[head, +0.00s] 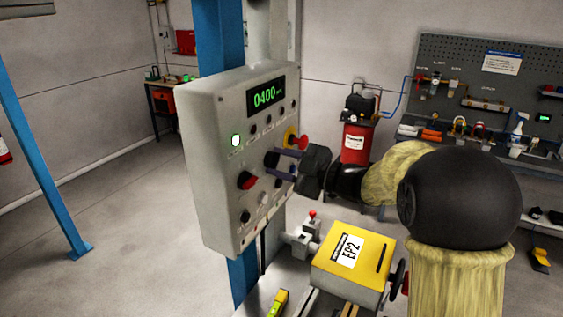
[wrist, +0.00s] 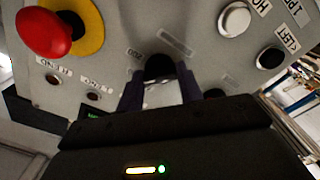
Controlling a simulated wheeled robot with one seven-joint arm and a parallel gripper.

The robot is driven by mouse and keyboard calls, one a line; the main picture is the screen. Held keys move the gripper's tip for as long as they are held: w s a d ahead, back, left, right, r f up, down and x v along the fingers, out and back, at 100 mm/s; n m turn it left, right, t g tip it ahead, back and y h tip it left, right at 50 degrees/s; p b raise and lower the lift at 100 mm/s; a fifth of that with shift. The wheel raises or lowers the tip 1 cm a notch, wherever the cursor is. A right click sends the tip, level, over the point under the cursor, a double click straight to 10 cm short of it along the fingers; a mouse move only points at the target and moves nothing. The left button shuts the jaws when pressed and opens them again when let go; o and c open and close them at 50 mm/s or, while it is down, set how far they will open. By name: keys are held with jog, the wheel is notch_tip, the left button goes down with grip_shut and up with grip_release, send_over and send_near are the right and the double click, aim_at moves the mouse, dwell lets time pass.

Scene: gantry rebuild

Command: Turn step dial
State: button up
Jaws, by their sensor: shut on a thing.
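The grey control panel (head: 215,150) is mounted on the blue post and shows green digits reading 0400. My gripper (head: 274,167) reaches in from the right, with both dark fingers at the panel face. In the wrist view my gripper (wrist: 158,90) is shut on a small black dial (wrist: 158,66), one finger on each side of it. Printed marks show around the dial, one apparently reading 200. The dial's pointer is not clear, and in the head view the fingers hide the dial.
A yellow box (head: 340,285) marked EP2 stands below my arm.

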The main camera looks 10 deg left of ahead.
jog(key=shift+f, duration=0.1)
jog(key=o, duration=1)
jog(key=b+v, duration=0.7)
jog(key=v, duration=1)
jog(key=shift+s+d, duration=0.1)
jog(key=shift+d, duration=0.1)
